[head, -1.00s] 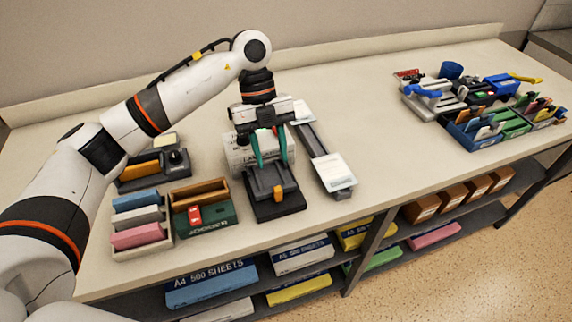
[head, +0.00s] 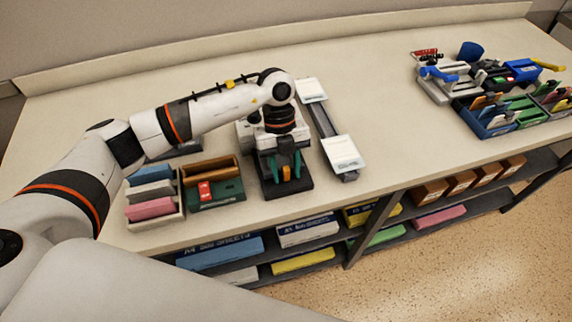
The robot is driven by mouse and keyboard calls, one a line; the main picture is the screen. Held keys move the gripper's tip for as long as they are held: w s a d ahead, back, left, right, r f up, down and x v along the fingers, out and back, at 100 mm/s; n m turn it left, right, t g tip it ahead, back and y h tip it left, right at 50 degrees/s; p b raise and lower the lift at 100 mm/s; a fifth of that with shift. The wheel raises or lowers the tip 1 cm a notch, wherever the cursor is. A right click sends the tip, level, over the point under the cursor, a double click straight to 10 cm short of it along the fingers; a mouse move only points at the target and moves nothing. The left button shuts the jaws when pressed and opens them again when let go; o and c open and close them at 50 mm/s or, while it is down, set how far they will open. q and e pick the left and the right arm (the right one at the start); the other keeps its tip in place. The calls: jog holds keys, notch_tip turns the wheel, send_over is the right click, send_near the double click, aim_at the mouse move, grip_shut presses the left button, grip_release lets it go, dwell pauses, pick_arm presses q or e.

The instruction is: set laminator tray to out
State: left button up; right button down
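The laminator (head: 246,133) is a white machine near the table's front, left of centre, partly hidden under my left arm. Its dark tray (head: 292,191) juts toward the front edge, with an upright orange tab (head: 286,173) on it. My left gripper (head: 286,166) points down over the tray. Its two teal fingers stand on either side of the orange tab, and they look apart, with no clear contact on it. My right gripper is not in view.
A paper trimmer (head: 349,174) lies close on the right of the laminator. On the left are a green box (head: 229,192) and a tray of coloured blocks (head: 180,216). Stationery and a blue organiser (head: 482,129) stand far right. The table between is clear.

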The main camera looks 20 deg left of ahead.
pick_arm(q)
jog(key=shift+f, duration=0.2)
jog(key=shift+c, duration=0.4)
grip_shut()
jog(key=shift+s+d+r, duration=0.1)
jog(key=shift+s+d, duration=0.2)
jog(key=shift+s, duration=0.05)
jog(key=s+d, duration=0.1)
jog(key=s+p, duration=0.1)
jog(key=shift+s+d, duration=0.35)
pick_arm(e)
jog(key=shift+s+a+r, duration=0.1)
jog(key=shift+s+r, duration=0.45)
pick_arm(q)
jog(key=shift+o, duration=0.4)
grip_release()
jog(key=shift+d, duration=0.1)
